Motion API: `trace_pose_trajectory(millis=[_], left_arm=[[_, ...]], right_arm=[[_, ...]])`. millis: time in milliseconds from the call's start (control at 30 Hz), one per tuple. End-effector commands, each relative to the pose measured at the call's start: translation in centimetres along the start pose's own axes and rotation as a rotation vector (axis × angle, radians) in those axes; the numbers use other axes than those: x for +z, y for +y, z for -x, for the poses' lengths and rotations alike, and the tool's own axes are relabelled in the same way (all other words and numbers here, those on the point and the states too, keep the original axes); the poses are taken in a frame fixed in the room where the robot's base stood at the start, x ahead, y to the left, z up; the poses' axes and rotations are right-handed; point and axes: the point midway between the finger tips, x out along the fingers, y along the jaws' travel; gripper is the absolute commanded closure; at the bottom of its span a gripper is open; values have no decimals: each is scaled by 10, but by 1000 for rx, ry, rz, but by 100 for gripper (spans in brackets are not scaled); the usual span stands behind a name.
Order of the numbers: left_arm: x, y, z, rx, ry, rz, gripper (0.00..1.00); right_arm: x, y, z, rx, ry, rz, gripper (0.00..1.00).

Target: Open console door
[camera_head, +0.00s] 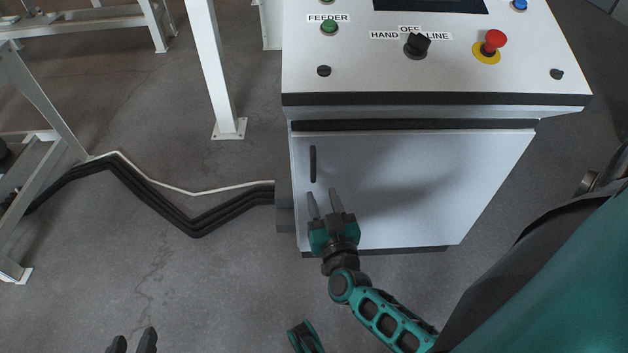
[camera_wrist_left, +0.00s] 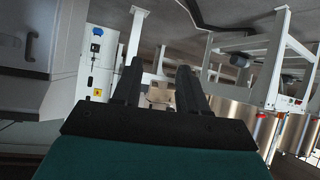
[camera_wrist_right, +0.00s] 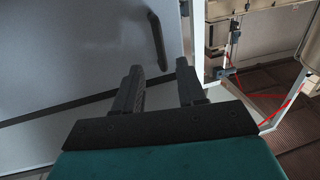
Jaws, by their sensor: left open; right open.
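The console door (camera_head: 420,185) is a flat light-grey panel on the front of the console and looks shut. Its dark vertical handle (camera_head: 312,163) is near the door's left edge; it also shows in the right wrist view (camera_wrist_right: 157,40) and the left wrist view (camera_wrist_left: 31,47). My right gripper (camera_head: 324,203) is open and empty in front of the door, below the handle and apart from it. In the right wrist view its fingers (camera_wrist_right: 158,92) point toward the handle side. My left gripper (camera_head: 133,342) is open and empty over the floor at the lower left.
The console top (camera_head: 360,75) carries a green button (camera_head: 329,27), a black selector knob (camera_head: 417,45) and a red emergency stop (camera_head: 493,42). Black pipes (camera_head: 190,225) run along the floor to the console's left side. White steel frames (camera_head: 214,70) stand further left. Open floor lies between.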

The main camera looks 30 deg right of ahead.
Motion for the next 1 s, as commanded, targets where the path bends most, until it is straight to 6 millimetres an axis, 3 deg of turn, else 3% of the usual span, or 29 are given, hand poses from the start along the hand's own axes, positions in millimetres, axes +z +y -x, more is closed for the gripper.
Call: trace_pose_trajectory(millis=[200, 400, 767, 1000], left_arm=[[10, 3, -6, 9, -13, 2, 57], [7, 6, -6, 15, -4, 8, 57], [6, 7, -7, 16, -6, 9, 57], [5, 6, -7, 14, -2, 9, 57]], right_arm=[[1, 0, -43, -1, 3, 1, 60], [1, 0, -63, -1, 1, 2, 60], [0, 0, -67, -1, 0, 1, 60], [0, 0, -67, -1, 0, 1, 83]])
